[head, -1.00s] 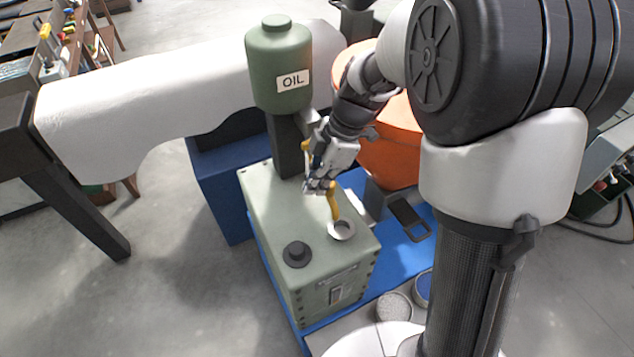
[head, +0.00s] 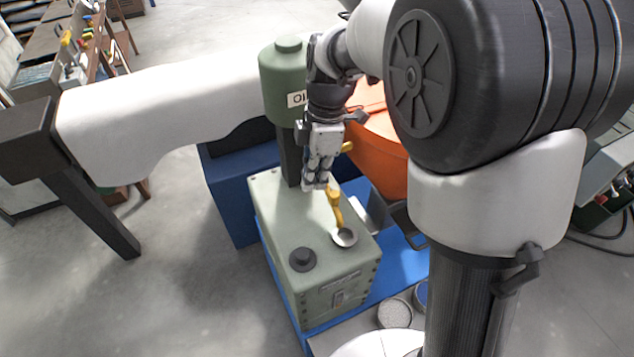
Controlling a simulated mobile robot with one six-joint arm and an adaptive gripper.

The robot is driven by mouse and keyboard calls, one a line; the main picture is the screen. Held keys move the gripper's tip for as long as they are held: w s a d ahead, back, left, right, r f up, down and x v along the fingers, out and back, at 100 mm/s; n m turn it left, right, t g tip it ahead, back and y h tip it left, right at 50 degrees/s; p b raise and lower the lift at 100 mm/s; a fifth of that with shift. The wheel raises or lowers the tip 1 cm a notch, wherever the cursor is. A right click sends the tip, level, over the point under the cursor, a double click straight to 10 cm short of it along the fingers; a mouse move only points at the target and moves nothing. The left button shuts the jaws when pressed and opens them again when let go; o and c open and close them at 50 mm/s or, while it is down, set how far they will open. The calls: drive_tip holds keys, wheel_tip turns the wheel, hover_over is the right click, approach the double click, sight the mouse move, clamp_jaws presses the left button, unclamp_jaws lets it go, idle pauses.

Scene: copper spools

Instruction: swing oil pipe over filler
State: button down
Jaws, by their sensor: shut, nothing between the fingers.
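The green oil tank (head: 280,72) stands on a dark post behind the green box (head: 285,215), its label partly hidden by my arm. The yellow oil pipe (head: 336,207) hangs down with its lower end at the round metal filler cup (head: 344,237) on the box top; I cannot tell whether they touch. Another bit of yellow (head: 347,147) shows just right of my gripper. My gripper (head: 316,186) is shut and empty, pointing down above the box, left of the pipe and apart from it.
A black cap (head: 302,259) sits on the box top, left of the filler. An orange drum (head: 378,150) stands behind on the right. Small round tins (head: 395,312) stand at the box's right front.

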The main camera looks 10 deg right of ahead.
drive_tip(key=s+a+n+t+h+p, duration=0.1)
drive_tip(key=a+n+t+h+p, duration=0.1)
drive_tip(key=a+h+p, duration=0.35)
drive_tip(key=b, duration=0.3)
approach(332, 207)
wheel_tip(332, 207, down, 4)
drive_tip(key=a, duration=0.1)
drive_tip(key=shift+w+d+f+n, duration=0.1)
drive_tip(key=shift+w+f+n, duration=0.1)
drive_tip(key=shift+f+n, duration=0.1)
drive_tip(key=shift+d+r, duration=0.1)
drive_tip(key=shift+s+d+n+t+p, duration=0.15)
drive_tip(key=shift+d+n+t+p, duration=0.3)
drive_tip(key=shift+d+n, duration=0.45)
